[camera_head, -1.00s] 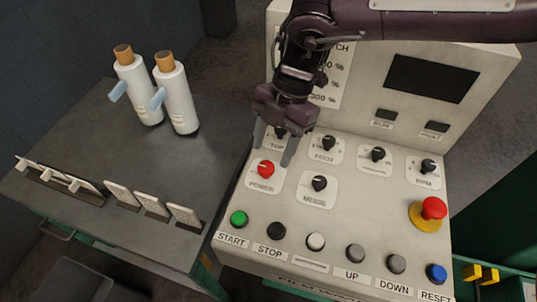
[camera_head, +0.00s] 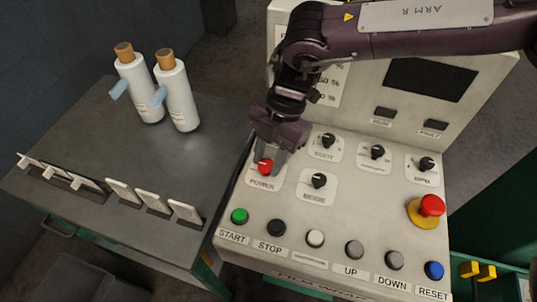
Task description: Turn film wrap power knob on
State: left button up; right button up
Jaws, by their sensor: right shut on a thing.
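The red power knob (camera_head: 265,167) sits at the upper left of the sloped control panel (camera_head: 340,225), above its POWER label. My right gripper (camera_head: 266,161) comes down from above with its fingers around the red knob and is shut on it. The fingers and wrist hide the back of the knob and the control behind it. My left gripper is not in view.
Black knobs (camera_head: 319,181) stand right of the gripper. A row of buttons (camera_head: 240,216) runs along the front, and a red emergency stop (camera_head: 432,206) is at the right.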

jog(key=shift+m, duration=0.4)
jog(key=m, duration=0.2)
jog(key=m+t+y, duration=0.1)
jog(key=m, duration=0.1)
jog(key=shift+s+d+m+t, duration=0.1)
jog(key=shift+s+m+t, duration=0.05)
jog(key=shift+m+t, duration=0.2)
jog(key=m+t, duration=0.1)
jog(key=m, duration=0.1)
jog(key=shift+s+r+m+y, duration=0.1)
jog(key=shift+m+y, duration=0.25)
jog(key=shift+y, duration=0.05)
jog(key=shift+m+t+p, duration=0.35)
jog(key=shift+m+p, duration=0.1)
jog(key=shift+m, duration=0.55)
jog(key=m+p, duration=0.1)
jog(key=m+t+p, duration=0.1)
jog(key=m, duration=0.1)
jog(key=shift+s+r+p, duration=0.2)
jog(key=shift+p, duration=0.15)
jog(key=m+t+p, duration=0.1)
jog(key=m+p, duration=0.2)
jog(key=shift+t+h, duration=0.3)
jog(key=shift+h, duration=0.1)
jog(key=shift+f+m+p, duration=0.2)
jog(key=shift+m+p, duration=0.7)
jog(key=shift+p, duration=0.15)
